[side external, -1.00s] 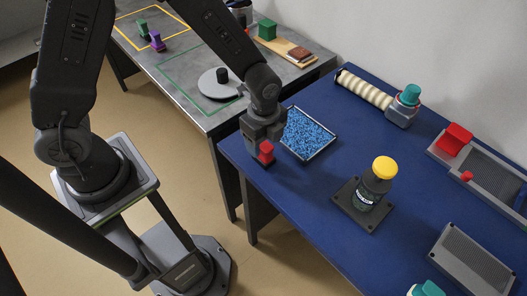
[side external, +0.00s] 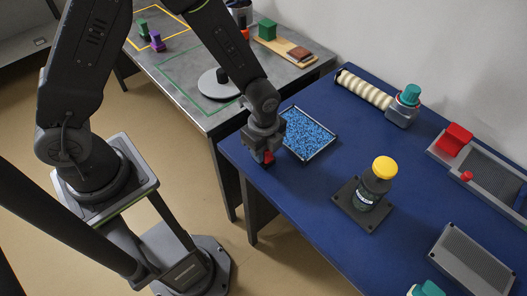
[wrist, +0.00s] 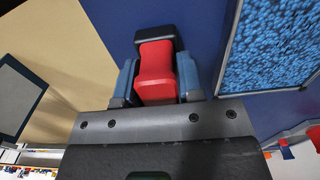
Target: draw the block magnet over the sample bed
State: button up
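The block magnet (wrist: 156,72) is a red block with a dark end, at the blue table's near left corner. A small red part of it (side external: 268,157) shows below my gripper in the side view. My gripper (wrist: 157,82) is low over it, with one blue-grey finger on each side of the red block. Whether the fingers press on it or leave a thin gap I cannot tell. The sample bed is a shallow thin-rimmed tray (side external: 319,153) of blue granules (side external: 306,132), just right of my gripper. Part of the granules also shows at the wrist view's upper right (wrist: 270,45).
A yellow-capped dark jar (side external: 372,187) stands on a dark plate right of the bed. A ribbed cream cylinder (side external: 364,89) and a teal-topped device (side external: 405,103) lie behind. The table's left edge is close to my gripper. Blue surface between bed and jar is clear.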

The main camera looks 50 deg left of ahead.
jog(key=c, duration=0.5)
jog(key=shift+o, duration=0.2)
jog(key=shift+r, duration=2.5)
